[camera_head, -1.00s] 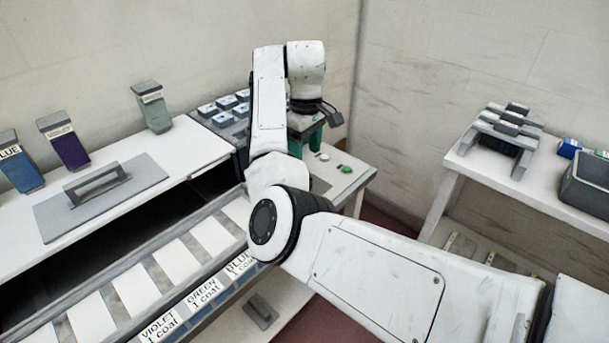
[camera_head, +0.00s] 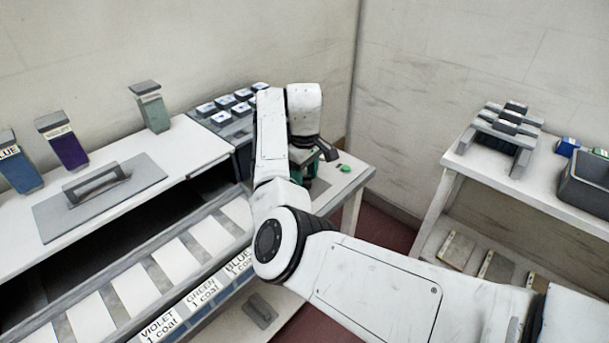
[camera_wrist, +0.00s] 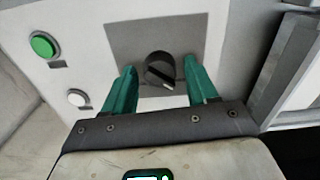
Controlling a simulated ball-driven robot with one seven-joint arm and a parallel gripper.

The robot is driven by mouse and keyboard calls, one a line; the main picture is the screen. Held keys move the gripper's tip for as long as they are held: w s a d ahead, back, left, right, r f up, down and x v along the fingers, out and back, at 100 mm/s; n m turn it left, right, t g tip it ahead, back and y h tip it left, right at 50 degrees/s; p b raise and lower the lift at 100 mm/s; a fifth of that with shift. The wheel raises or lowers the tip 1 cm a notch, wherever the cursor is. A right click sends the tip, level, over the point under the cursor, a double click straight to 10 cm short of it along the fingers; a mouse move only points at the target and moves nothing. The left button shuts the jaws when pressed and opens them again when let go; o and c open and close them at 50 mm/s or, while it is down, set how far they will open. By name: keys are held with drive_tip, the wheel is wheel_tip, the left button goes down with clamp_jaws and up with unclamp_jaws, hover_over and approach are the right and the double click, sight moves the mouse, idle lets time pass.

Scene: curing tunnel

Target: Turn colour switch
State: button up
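The colour switch (camera_wrist: 161,70) is a black rotary knob with a small pale mark, on a grey plate (camera_wrist: 125,37) set in a white panel. My gripper (camera_wrist: 158,75) is open in the wrist view, with one green finger on each side of the knob. The knob lies between the fingertips; a gap shows on each side, and I cannot tell whether the tips reach its depth. In the head view my gripper (camera_head: 304,168) is over the panel at the right end of the tunnel, and my arm hides the knob.
A green button (camera_wrist: 43,45) and a white button (camera_wrist: 77,97) sit left of the knob. A metal frame edge (camera_wrist: 283,70) rises at right.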

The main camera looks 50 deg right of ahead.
drive_tip(key=c, duration=0.9)
drive_tip(key=shift+m+p, duration=0.3)
drive_tip(key=shift+p, duration=0.1)
drive_tip(key=m+p, duration=0.2)
drive_tip(key=shift+r+m, duration=0.15)
drive_tip(key=shift+m, duration=0.25)
drive_tip(key=m+p, duration=0.3)
drive_tip(key=m, duration=0.3)
drive_tip(key=m+p, duration=0.1)
drive_tip(key=m, duration=0.4)
drive_tip(key=shift+m+p, duration=0.35)
drive_tip(key=shift+m, duration=0.05)
drive_tip(key=m, duration=0.4)
drive_tip(key=shift+m, duration=0.3)
